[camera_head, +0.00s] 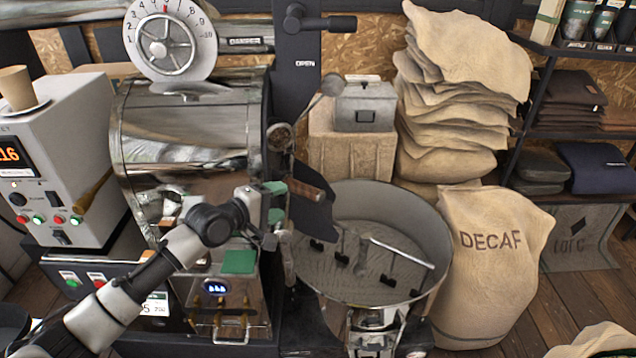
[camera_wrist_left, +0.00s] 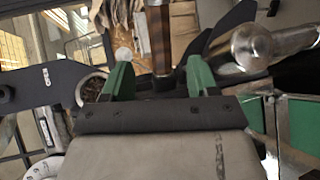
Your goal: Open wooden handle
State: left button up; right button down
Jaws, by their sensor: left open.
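The wooden handle (camera_head: 305,190) is a short brown grip in front of the roaster's face, beside a dark metal plate (camera_head: 312,218). My left gripper (camera_head: 275,202) has green fingertips and is just left of the handle in the head view. In the left wrist view the wooden handle (camera_wrist_left: 160,38) stands upright ahead of the gap between the open fingers (camera_wrist_left: 159,78), roughly centred. The fingers are apart, and I see no grip on the handle. Its lower end is near the gripper's dark edge. My right gripper is not in view.
The steel roaster drum (camera_head: 190,130) is behind my left arm. The round cooling tray (camera_head: 385,250) is right of the handle, with a DECAF sack (camera_head: 492,265) beyond it. A control box (camera_head: 55,165) with a paper cup (camera_head: 17,88) is at left. A green panel (camera_head: 238,262) sits below the gripper.

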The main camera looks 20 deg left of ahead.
aim_at(302, 193)
pick_arm(q)
jog(key=shift+r, duration=0.1)
jog(key=x, duration=0.9)
jog(key=shift+w+d, duration=0.2)
